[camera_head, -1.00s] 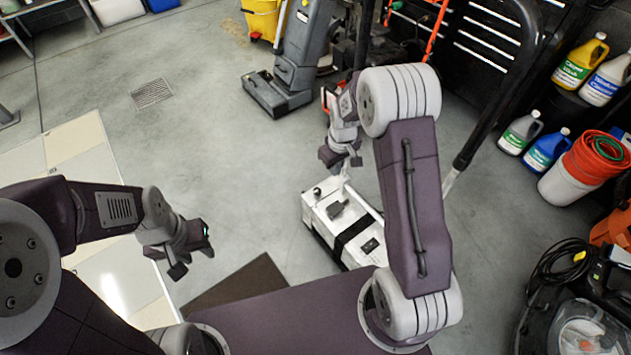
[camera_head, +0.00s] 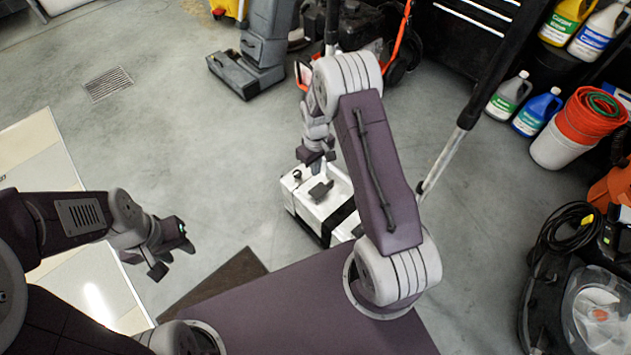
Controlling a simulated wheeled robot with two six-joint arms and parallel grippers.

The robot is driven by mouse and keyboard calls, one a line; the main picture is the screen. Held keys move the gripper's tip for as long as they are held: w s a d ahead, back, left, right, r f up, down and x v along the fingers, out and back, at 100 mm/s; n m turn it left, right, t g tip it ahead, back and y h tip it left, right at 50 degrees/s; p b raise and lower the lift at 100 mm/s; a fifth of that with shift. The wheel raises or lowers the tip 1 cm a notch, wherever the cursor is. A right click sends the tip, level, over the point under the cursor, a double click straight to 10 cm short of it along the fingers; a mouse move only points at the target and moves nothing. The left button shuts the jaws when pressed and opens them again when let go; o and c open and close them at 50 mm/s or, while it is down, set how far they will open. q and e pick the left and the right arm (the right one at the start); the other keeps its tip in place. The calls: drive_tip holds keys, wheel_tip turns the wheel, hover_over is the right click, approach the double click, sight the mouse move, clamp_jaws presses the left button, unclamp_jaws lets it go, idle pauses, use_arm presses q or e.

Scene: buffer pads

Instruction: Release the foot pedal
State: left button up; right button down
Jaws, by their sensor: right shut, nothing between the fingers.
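A white floor machine (camera_head: 307,206) with a black band stands on the floor ahead of my base. A small dark foot pedal (camera_head: 320,191) sits on its top, with a dark knob beside it. A long pole with a black grip (camera_head: 470,115) slants up to the right behind my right arm. My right gripper (camera_head: 318,160) is shut and empty, pointing down just above and behind the pedal. I cannot tell whether it touches the machine. My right arm hides part of the machine. My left gripper (camera_head: 174,259) is open and empty, over the floor at left.
A grey upright machine (camera_head: 262,50) stands at the back. Bottles and a white bucket with an orange rim (camera_head: 567,135) are at right, above a black vacuum (camera_head: 580,290). A brown mat (camera_head: 215,280) lies near my base. Floor at left centre is clear.

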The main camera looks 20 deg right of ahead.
sight(316, 193)
wheel_tip(316, 193, down, 13)
drive_tip(key=b, duration=0.6)
drive_tip(key=shift+f+b, duration=0.1)
drive_tip(key=shift+b, duration=0.2)
